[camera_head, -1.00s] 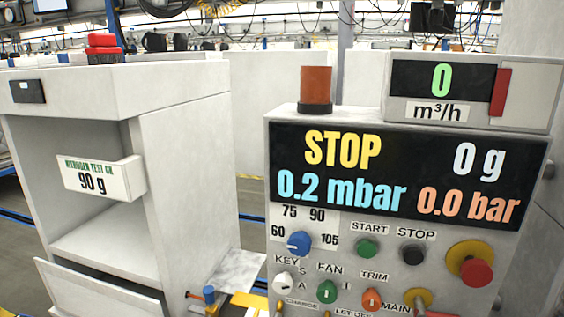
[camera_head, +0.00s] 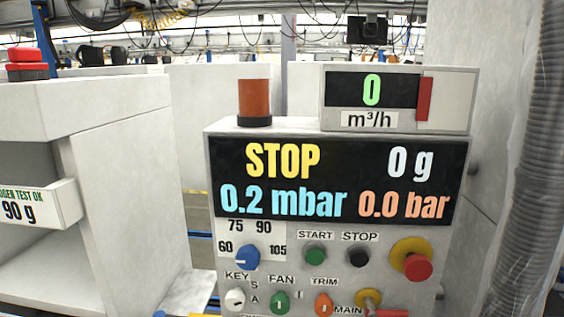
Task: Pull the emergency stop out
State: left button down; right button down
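The emergency stop is a red mushroom button (camera_head: 418,267) on a yellow round base (camera_head: 402,249). It sits at the right side of the control panel, right of the black STOP button (camera_head: 358,257). Whether it is pressed in or out I cannot tell for sure. The panel's display (camera_head: 334,178) reads STOP, 0 g, 0.2 mbar and 0.0 bar. Neither of my grippers is in view.
Below the display are a blue dial (camera_head: 246,257), a green START button (camera_head: 315,256) and several knobs. A red-handled MAIN switch (camera_head: 388,313) is at the bottom edge. A grey cabinet (camera_head: 125,200) stands left; a ribbed grey hose (camera_head: 530,150) hangs right.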

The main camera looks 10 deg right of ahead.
aim_at(417, 268)
jog(key=k+l+z, duration=0.1)
jog(key=z, duration=0.95)
